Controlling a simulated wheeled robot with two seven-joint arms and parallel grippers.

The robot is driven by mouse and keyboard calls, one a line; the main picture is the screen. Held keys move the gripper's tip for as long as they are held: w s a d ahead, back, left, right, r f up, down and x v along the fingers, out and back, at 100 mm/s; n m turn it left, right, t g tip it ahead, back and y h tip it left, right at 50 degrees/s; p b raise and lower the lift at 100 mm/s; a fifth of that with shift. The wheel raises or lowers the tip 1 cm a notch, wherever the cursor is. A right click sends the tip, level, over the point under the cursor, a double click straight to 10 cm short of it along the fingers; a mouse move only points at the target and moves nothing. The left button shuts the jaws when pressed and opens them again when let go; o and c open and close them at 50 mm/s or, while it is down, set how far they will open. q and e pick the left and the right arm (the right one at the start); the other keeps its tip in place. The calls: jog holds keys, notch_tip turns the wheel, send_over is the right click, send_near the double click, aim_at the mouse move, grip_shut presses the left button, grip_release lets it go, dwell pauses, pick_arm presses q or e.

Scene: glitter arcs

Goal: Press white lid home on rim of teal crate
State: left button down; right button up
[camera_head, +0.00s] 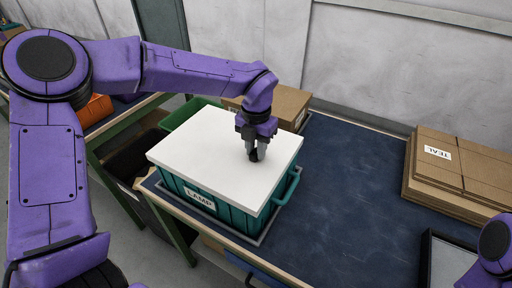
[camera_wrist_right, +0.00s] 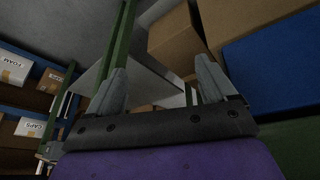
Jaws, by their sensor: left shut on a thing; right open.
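The white lid (camera_head: 222,148) lies flat over the teal crate (camera_head: 234,210), covering its top; the crate carries a LAMP label. From this angle I cannot tell whether the lid is fully seated on the rim all round. My left gripper (camera_head: 254,154) points down at the lid's right part and is shut on it, apparently by a small dark grip that the fingers mostly hide. My right gripper (camera_wrist_right: 163,88) is open and empty in the right wrist view, away from the crate.
The crate stands in a grey frame (camera_head: 214,226) at the left end of the blue-topped table (camera_head: 345,185). A green bin (camera_head: 190,112) and a cardboard box (camera_head: 290,104) are behind it. Flat cartons (camera_head: 455,165) marked TEAL lie at right. The table's middle is clear.

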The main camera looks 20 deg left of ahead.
pick_arm(q)
jog(key=shift+f, duration=0.35)
jog(key=shift+c, duration=2.3)
grip_release()
notch_tip(320, 180, up, 7)
jog(key=p, duration=0.6)
jog(key=shift+r, duration=0.15)
